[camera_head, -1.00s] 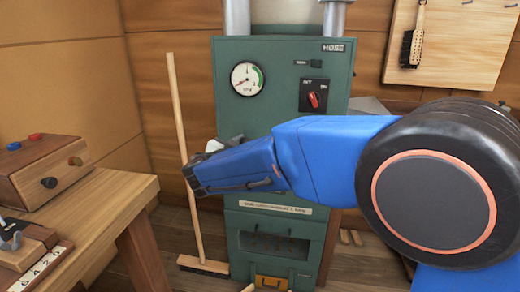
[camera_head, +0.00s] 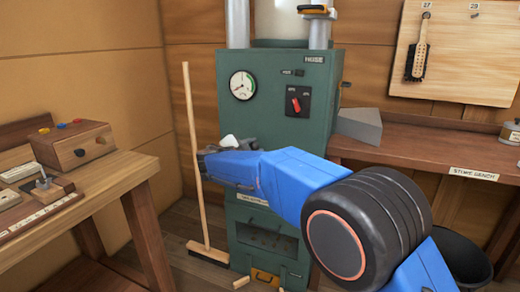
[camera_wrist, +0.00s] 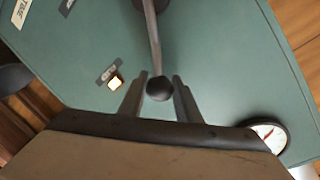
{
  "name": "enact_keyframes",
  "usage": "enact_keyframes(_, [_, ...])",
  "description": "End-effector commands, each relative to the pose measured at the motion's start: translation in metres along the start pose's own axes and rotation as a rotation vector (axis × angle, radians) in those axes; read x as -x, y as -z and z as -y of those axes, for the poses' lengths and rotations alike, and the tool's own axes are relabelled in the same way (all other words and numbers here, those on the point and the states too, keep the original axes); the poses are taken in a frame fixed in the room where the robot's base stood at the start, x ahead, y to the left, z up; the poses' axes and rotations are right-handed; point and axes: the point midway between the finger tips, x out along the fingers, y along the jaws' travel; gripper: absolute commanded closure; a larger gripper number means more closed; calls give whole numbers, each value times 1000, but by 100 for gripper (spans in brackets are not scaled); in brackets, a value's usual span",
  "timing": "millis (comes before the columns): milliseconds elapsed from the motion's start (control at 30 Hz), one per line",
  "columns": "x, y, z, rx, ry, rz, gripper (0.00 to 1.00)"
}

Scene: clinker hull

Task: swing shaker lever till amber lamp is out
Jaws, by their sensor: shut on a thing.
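The shaker lever (camera_wrist: 154,45) is a grey rod with a black ball knob, seen in the wrist view against the green cabinet front. My gripper (camera_wrist: 160,80) has one finger on each side of the knob and is shut on the lever. The amber lamp (camera_wrist: 115,84) glows bright beside a small dark label, left of the fingers. In the head view my gripper (camera_head: 208,148) is at the cabinet (camera_head: 318,140); the lever and lamp cannot be made out there.
The cabinet carries a round gauge (camera_head: 243,85) and a red switch (camera_head: 295,102). A broom (camera_head: 193,150) stands left of it. A wooden bench (camera_head: 120,180) with a control box (camera_head: 75,145) is at left. A workbench (camera_head: 440,135) with a grey block (camera_head: 359,125) is at right.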

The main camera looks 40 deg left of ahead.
Motion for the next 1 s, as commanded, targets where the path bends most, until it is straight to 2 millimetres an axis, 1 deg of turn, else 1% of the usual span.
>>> enact_keyframes(133, [-1,-3,0,-10,-3,2,100])
enact_keyframes(433, [-1,-3,-1,-10,-5,1,100])
enact_keyframes(467, [-1,-3,-1,-9,-5,1,67])
enact_keyframes(500, [-1,-3,-1,-9,-5,1,58])
enact_keyframes(533, [-1,-3,-1,-9,-5,1,51])
enact_keyframes(867, [0,-3,0,-9,-2,2,51])
enact_keyframes(1000, [12,-3,1,-9,-1,3,51])
